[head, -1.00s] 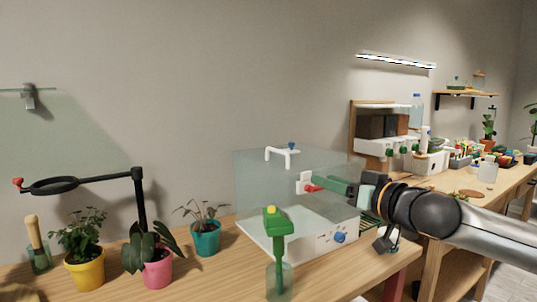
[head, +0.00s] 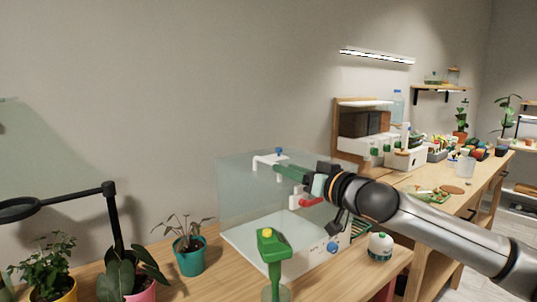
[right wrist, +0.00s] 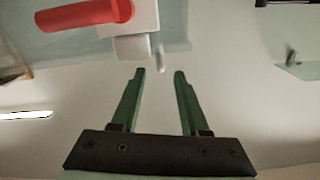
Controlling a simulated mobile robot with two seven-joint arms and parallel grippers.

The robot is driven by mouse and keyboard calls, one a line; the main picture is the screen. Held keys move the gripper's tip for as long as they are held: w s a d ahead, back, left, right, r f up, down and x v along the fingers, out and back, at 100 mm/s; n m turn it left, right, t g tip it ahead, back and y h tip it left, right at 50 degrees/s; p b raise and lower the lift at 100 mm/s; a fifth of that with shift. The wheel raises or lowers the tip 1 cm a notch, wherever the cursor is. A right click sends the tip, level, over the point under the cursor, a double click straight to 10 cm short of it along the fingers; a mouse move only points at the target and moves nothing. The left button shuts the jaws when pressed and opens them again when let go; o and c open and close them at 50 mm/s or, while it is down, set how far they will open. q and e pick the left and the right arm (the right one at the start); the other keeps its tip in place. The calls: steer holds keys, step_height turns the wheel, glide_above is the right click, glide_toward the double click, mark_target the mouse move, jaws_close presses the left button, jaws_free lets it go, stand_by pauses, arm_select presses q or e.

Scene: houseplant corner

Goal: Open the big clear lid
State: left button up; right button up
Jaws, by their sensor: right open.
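The big clear lid (head: 238,205) is a see-through box-shaped cover standing over a white base (head: 300,258) with a blue knob on its front. It looks down on the base. A white bar handle with a blue piece (head: 268,160) is at its top. A red lever on a white block (head: 308,202) is at the lid's right side; it also shows large at the top left of the right wrist view (right wrist: 90,14). My right gripper (head: 280,170), with green fingers, is open and empty beside the white handle, above the red lever. Its fingers also show in the right wrist view (right wrist: 160,76). My left gripper is out of view.
Potted plants, one in a teal pot (head: 189,258), and a black ring arm (head: 110,215) are at the left.

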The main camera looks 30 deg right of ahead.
mark_target(271, 162)
steer(key=w, duration=0.2)
steer(key=w+p, duration=0.1)
steer(key=w, duration=0.1)
steer(key=w+p, duration=0.1)
steer(key=w, duration=0.2)
steer(key=shift+a+r, duration=0.1)
steer(key=shift+a, duration=0.2)
steer(key=shift+w+p, duration=0.35)
steer(key=shift+w, duration=0.1)
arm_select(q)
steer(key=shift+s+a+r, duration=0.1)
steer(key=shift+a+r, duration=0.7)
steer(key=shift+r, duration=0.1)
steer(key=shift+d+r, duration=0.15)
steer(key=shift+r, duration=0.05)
arm_select(e)
jaws_close()
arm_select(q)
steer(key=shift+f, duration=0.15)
